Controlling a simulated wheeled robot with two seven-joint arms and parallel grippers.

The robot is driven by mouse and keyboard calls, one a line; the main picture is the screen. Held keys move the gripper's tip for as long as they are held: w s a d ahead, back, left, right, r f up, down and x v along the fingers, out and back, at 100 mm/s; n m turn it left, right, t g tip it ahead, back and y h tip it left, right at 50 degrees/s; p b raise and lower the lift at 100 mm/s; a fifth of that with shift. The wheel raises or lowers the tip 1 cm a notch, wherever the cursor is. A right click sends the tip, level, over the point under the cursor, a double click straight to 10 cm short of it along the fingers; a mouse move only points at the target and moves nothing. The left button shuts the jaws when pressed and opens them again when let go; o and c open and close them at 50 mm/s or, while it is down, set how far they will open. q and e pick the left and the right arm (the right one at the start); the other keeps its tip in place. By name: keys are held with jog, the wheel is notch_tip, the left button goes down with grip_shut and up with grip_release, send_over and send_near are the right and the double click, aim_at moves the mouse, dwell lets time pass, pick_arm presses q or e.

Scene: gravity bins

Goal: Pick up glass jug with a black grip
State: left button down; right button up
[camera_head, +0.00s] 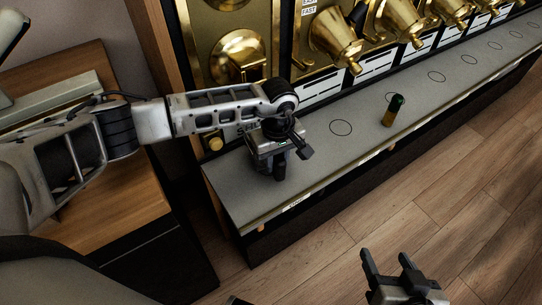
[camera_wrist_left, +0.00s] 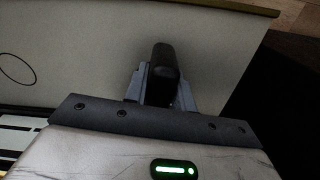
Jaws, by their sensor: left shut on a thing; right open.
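My left gripper (camera_head: 280,170) is over the left end of the grey counter, fingers pointing down, beside the gold dispensers. It is shut on a black grip (camera_wrist_left: 163,75), which shows between the fingers in the left wrist view. The glass body of the jug cannot be made out in either view; the gripper and arm cover that spot in the head view. I cannot tell whether the jug touches the counter. My right gripper (camera_head: 388,264) is open and empty at the bottom of the head view, over the wooden floor.
The grey counter (camera_head: 340,165) runs to the upper right, with several circles marked on it. A small dark green and gold cylinder (camera_head: 393,110) stands on it. Gold dispensers (camera_head: 335,40) line the back. A wooden cabinet (camera_head: 120,200) is at left. The floor (camera_head: 430,190) in front is clear.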

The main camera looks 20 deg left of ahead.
pick_arm(q)
jog(key=shift+r, duration=0.15)
jog(key=shift+w+r, duration=0.1)
jog(key=shift+r, duration=0.1)
notch_tip(320, 180, up, 2)
jog(key=shift+r, duration=0.1)
jog(key=s+d+r, duration=0.7)
jog(key=s+r, duration=0.3)
jog(key=s, duration=0.2)
jog(key=shift+d+b, duration=0.3)
jog(key=shift+r, duration=0.1)
